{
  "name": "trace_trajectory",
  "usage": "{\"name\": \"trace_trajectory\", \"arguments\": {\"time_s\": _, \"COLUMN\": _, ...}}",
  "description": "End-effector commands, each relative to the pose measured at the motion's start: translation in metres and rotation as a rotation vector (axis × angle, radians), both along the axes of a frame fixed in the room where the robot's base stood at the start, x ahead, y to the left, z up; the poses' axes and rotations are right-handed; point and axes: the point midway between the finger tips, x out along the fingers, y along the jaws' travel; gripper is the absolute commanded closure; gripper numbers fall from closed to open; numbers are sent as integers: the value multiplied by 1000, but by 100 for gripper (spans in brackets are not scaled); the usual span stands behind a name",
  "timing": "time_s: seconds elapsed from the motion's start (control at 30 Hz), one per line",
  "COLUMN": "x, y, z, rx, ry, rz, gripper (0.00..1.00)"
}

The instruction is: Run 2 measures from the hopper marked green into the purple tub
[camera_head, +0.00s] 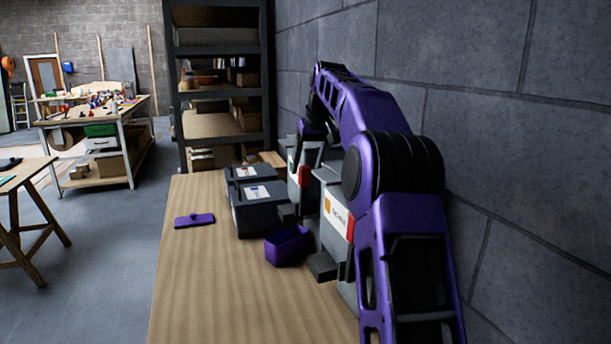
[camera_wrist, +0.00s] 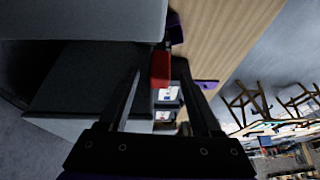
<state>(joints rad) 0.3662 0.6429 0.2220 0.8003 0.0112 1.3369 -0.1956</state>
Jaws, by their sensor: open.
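The purple tub (camera_head: 287,245) stands open on the bench, near the spouts of two grey hoppers; I cannot tell whether it is directly beneath either spout. The near hopper (camera_head: 335,185) has a white label with an orange square and a red lever (camera_head: 350,229). The far hopper (camera_head: 293,157) shows a greenish mark and a red part (camera_head: 304,175), partly hidden by my arm. In the wrist view my gripper (camera_wrist: 160,70) is open, with a red lever (camera_wrist: 160,66) showing between its fingers; contact is unclear. A sliver of purple (camera_wrist: 175,28) shows at the top.
Two dark boxes with white labels (camera_head: 258,208) stand on the bench (camera_head: 205,285) left of the hoppers. A flat purple piece (camera_head: 194,220) lies left of them. A block wall (camera_head: 500,130) runs close on the right. The bench's near left is clear.

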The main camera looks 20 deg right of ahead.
Motion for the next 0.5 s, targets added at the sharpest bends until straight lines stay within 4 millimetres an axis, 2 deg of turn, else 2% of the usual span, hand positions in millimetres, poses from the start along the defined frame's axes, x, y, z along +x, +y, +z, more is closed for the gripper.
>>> {"name": "trace_trajectory", "arguments": {"time_s": 0.03, "x": 3, "y": 1, "z": -9, "rx": 1, "ry": 3, "rz": 1, "gripper": 35}}
{"name": "trace_trajectory", "arguments": {"time_s": 0.2, "x": 9, "y": 1, "z": -23, "rx": 0, "ry": 2, "rz": 0, "gripper": 35}}
{"name": "trace_trajectory", "arguments": {"time_s": 0.5, "x": 11, "y": 2, "z": -27, "rx": -1, "ry": 0, "rz": 0, "gripper": 35}}
